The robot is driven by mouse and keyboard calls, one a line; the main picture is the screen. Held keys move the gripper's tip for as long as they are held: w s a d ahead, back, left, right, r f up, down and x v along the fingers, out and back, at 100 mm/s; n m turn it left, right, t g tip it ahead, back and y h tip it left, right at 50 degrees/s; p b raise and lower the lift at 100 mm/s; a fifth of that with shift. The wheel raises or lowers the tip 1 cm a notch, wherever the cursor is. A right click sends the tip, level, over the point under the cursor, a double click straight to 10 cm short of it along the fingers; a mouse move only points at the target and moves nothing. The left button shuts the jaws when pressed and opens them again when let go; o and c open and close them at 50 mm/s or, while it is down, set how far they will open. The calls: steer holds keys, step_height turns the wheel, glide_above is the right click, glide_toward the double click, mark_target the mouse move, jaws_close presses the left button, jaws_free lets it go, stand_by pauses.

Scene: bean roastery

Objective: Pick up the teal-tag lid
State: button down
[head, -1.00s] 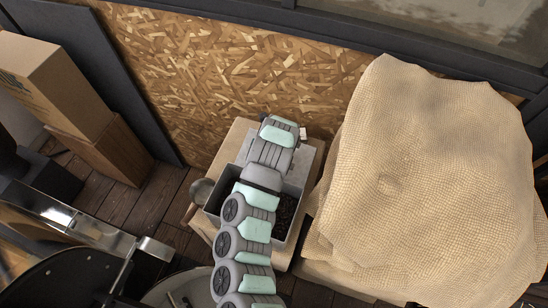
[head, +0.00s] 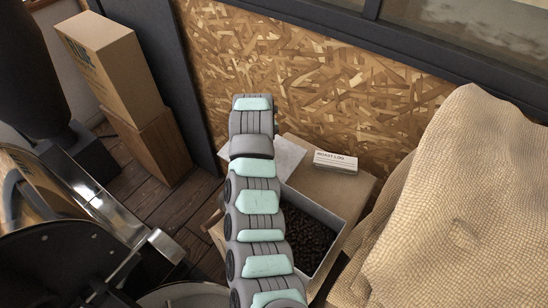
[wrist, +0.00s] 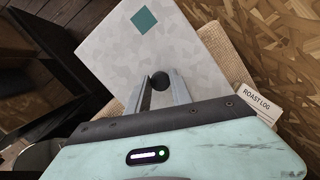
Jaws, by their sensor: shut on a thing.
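The teal-tag lid (wrist: 140,55) is a pale grey, mottled square plate with a teal diamond tag (wrist: 144,20) near one edge and a round black knob (wrist: 160,81) in its middle. My gripper (wrist: 161,85) is shut on the knob, one finger on each side. In the head view the lid (head: 282,157) shows only partly, left of the roast log card; my arm hides the rest of it and my gripper. I cannot tell how high the lid is above the table.
An open grey bin (head: 341,228) of dark beans (head: 312,236) stands on the table beside my arm. A "ROAST LOG" card (head: 335,161) lies behind it. A burlap-covered heap (head: 455,205) stands at right. Cardboard boxes (head: 105,65) and roasting machinery are at left; a chipboard wall is behind.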

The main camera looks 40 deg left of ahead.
steer(key=a+b, duration=0.1)
steer(key=a, duration=0.1)
steer(key=a+b, duration=0.1)
steer(key=a, duration=0.2)
steer(key=a+b, duration=0.1)
steer(key=a, duration=0.2)
steer(key=shift+s+f, duration=0.1)
steer(key=shift+s, duration=0.15)
steer(key=shift+a+f+b, duration=0.1)
steer(key=shift+a+b, duration=0.55)
steer(key=shift+b, duration=0.1)
steer(key=shift+a+r+b, duration=0.2)
steer(key=shift+a+b, duration=0.25)
steer(key=shift+a, duration=0.15)
